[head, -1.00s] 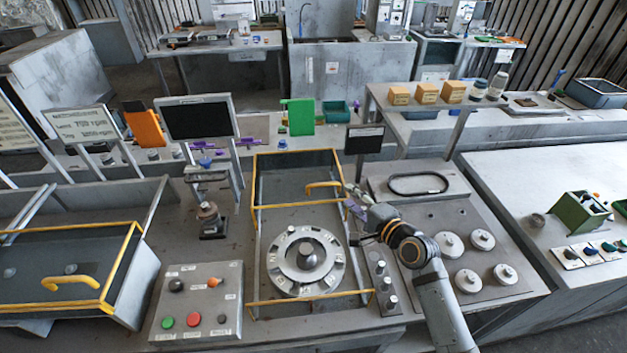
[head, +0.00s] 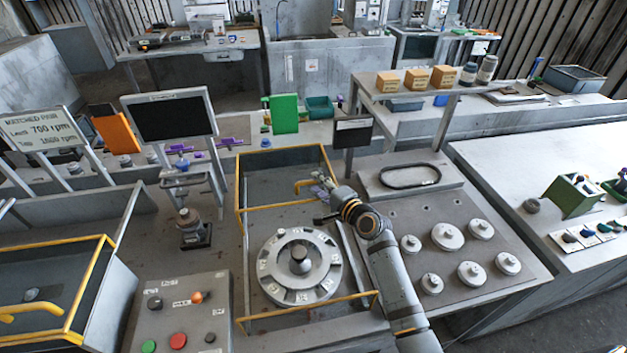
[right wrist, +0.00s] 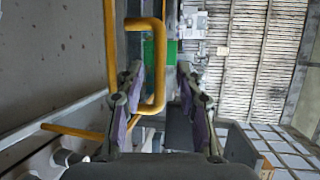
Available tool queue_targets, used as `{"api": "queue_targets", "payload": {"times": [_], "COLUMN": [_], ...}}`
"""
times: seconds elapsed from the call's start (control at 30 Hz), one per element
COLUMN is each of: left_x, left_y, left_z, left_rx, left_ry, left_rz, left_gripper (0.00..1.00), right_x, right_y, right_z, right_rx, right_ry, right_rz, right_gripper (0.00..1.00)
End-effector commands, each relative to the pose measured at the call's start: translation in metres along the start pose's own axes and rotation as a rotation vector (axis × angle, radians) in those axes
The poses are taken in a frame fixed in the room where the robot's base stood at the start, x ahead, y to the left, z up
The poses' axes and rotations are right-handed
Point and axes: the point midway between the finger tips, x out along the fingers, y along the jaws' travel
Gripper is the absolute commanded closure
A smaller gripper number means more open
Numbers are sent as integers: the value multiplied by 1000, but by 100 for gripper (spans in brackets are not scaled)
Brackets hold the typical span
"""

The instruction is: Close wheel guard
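The wheel guard (head: 241,190) is a yellow-edged frame with a dark panel, standing raised behind the round grey wheel (head: 270,262). Its yellow handle (head: 298,187) is on the right part of the guard. My right gripper (head: 322,183) is at the handle's right end and hides part of it. In the right wrist view my right gripper (right wrist: 160,95) is open, and the bar of the handle (right wrist: 159,62) appears between its fingers. The left finger overlaps the handle's lower end. I cannot tell whether they touch. My left gripper is not in view.
A yellow bar (head: 305,309) crosses in front of the wheel. A control box (head: 180,315) stands front left, and a second yellow-edged guard (head: 55,290) is at far left. Right of my arm, a plate holds several pale discs (head: 447,236). A shelf (head: 390,96) stands behind.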

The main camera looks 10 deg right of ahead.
Motion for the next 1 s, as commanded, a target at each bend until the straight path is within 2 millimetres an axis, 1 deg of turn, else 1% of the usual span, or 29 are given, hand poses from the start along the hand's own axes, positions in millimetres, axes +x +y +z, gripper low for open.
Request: {"api": "queue_targets", "payload": {"times": [0.03, 0.1, 0.2, 0.47, 0.5, 0.7, 0.77, 1.0], "left_x": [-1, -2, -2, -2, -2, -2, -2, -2], "left_y": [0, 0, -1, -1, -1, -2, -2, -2], "left_z": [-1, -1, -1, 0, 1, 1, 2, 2], "left_rx": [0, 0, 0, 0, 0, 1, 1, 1], "left_ry": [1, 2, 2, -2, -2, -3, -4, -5], "left_rz": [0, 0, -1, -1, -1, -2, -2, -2], "left_gripper": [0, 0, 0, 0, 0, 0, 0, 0], "right_x": [9, 17, 25, 27, 27, 27, 27, 27], "right_y": [-1, -1, 0, 0, 0, 0, 0, 1], "right_z": [0, 0, 0, 0, 0, 0, 0, 0], "right_rx": [2, 1, 0, -1, -1, -1, -1, -1], "right_ry": [-1, 0, 0, 0, 0, 0, 0, 0], "right_rz": [-1, 0, 0, 0, 0, 0, 1, 1], "right_gripper": [64, 64, 64, 64, 66, 93, 100, 100]}}
